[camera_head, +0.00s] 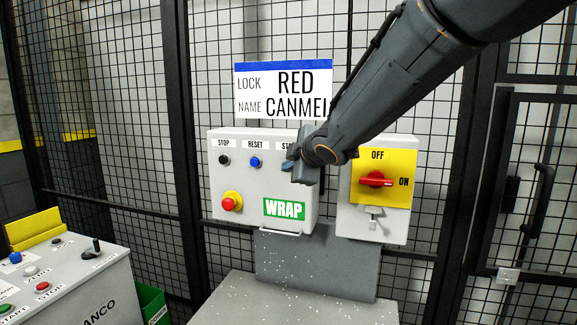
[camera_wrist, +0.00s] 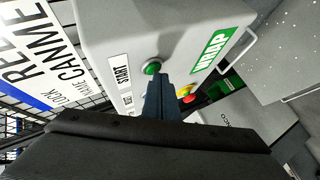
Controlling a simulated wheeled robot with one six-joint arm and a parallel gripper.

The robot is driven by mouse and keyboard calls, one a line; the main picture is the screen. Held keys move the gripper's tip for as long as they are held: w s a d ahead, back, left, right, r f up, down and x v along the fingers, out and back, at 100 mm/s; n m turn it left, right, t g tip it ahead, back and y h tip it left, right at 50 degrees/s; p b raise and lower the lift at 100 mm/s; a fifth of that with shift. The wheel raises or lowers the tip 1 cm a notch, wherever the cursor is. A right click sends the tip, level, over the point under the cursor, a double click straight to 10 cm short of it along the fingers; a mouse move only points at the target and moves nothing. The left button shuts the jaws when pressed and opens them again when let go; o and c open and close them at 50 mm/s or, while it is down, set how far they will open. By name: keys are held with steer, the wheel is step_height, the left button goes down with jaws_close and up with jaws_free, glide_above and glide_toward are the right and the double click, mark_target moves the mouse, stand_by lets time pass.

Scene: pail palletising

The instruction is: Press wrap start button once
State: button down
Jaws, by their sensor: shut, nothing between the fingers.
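The grey wrap control box (camera_head: 237,183) hangs on the mesh fence, with a green WRAP label (camera_head: 284,209). In the wrist view the green start button (camera_wrist: 152,67) sits beside its START label (camera_wrist: 121,76). My gripper (camera_head: 291,162) is shut and empty in front of the box's upper right, hiding the start button in the head view. In the wrist view its fingertips (camera_wrist: 157,77) are right at the button and overlap its edge. I cannot tell whether they touch it.
The box also carries a black stop button (camera_head: 223,160), a blue reset button (camera_head: 255,162) and a red emergency stop (camera_head: 231,201). A red rotary switch (camera_head: 376,179) is to the right. A lock sign (camera_head: 253,91) hangs above. Another control console (camera_head: 92,290) stands at lower left.

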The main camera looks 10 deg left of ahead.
stand_by(0.4)
steer(key=shift+s+b, duration=0.65)
steer(key=shift+s, duration=0.2)
steer(key=s+b, duration=0.2)
steer(key=s, duration=0.1)
steer(key=s+b, duration=0.1)
steer(key=s, duration=0.1)
steer(key=shift+a+b, duration=0.25)
steer(key=shift+b, duration=0.15)
